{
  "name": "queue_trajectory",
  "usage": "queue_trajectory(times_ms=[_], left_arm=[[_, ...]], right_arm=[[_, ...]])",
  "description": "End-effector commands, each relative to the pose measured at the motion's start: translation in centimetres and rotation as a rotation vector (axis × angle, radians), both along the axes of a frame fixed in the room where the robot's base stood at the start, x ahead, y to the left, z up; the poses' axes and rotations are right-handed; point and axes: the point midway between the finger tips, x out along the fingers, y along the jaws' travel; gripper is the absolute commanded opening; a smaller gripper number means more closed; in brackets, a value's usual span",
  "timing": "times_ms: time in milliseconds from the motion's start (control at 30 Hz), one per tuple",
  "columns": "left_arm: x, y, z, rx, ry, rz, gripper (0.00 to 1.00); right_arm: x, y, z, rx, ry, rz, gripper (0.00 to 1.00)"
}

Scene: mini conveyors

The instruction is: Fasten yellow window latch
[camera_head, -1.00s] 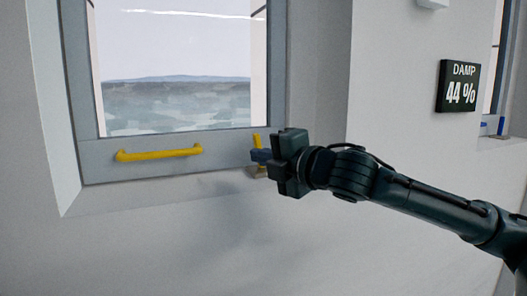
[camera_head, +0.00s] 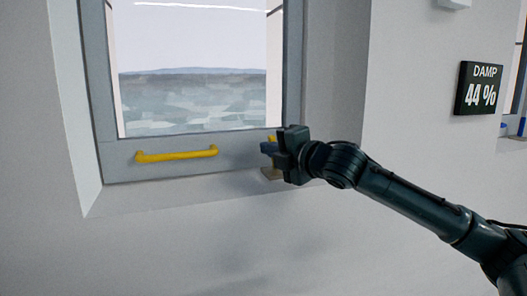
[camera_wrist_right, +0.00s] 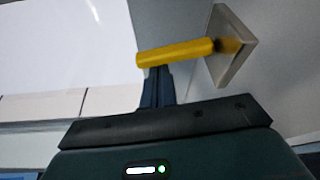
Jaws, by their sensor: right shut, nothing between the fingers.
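The yellow window latch (camera_head: 272,138) is at the lower right corner of the window frame, mostly hidden behind my right gripper (camera_head: 266,148) in the head view. In the right wrist view the latch lever (camera_wrist_right: 178,52) extends from a pale square mounting plate (camera_wrist_right: 232,45). The right gripper's fingers (camera_wrist_right: 157,84) are shut with nothing between them. Their tips meet the lever's free end in the picture; I cannot tell whether they press on it. My left gripper is not in view.
A yellow bar handle (camera_head: 177,154) is on the window's lower rail (camera_head: 122,172), left of the latch. The window looks closed in the head view. A black sign reading DAMP 44 % (camera_head: 480,88) hangs on the wall to the right. The wall below the window is clear.

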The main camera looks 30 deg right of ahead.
Motion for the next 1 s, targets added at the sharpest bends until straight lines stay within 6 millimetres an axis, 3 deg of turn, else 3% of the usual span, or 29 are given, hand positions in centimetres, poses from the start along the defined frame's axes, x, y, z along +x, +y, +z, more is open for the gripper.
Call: queue_trajectory(times_ms=[367, 667, 1000], left_arm=[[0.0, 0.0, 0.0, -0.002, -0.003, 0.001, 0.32], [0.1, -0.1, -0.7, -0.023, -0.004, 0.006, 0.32], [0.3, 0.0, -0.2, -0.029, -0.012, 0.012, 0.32]], right_arm=[[-0.1, -0.4, 0.0, 0.015, -0.004, -0.001, 0.0], [-0.4, -2.1, 0.3, 0.197, -0.048, -0.004, 0.0], [-0.4, -2.4, 0.5, 0.201, -0.051, -0.012, 0.0]])
